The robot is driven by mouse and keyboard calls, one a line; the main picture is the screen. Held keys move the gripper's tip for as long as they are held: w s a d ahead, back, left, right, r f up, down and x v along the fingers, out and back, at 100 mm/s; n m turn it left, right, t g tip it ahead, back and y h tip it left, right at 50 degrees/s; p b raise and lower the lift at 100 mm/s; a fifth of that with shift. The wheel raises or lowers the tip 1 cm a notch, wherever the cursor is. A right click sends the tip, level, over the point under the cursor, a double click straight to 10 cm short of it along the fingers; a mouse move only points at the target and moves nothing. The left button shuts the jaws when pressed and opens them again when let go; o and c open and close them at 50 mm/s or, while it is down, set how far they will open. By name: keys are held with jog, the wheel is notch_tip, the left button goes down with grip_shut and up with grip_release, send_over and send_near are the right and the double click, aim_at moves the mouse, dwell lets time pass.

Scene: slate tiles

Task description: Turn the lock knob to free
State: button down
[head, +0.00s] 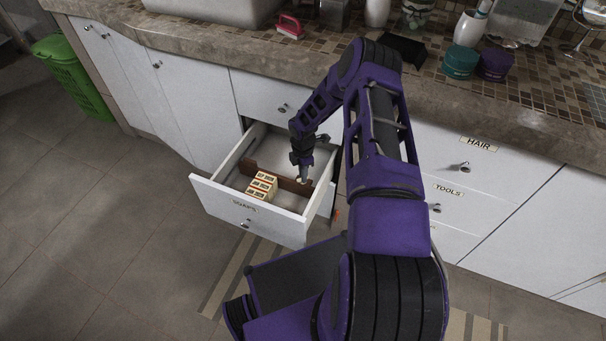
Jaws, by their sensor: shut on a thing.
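A white drawer (225,205) labelled "SOAPS" stands open below the counter. A brown divider (264,172) runs across its inside. My gripper (302,176) points down into the drawer at the right part of the divider. It is shut on a small pale piece (299,181) at the divider, which looks like the lock knob. The fingers cover most of the knob, so I cannot tell which way it is turned.
Several small soap boxes (262,186) stand in the drawer in front of the divider. Shut white drawers labelled "HAIR" (478,145) and "TOOLS" (448,190) are at the right. A green basket (75,75) stands at the far left. The tiled floor at left is clear.

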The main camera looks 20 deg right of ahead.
jog(key=shift+n, duration=1.1)
jog(key=c, duration=0.9)
grip_release()
notch_tip(320, 180, up, 12)
jog(key=shift+r+p, duration=0.1)
jog(key=shift+p, duration=0.95)
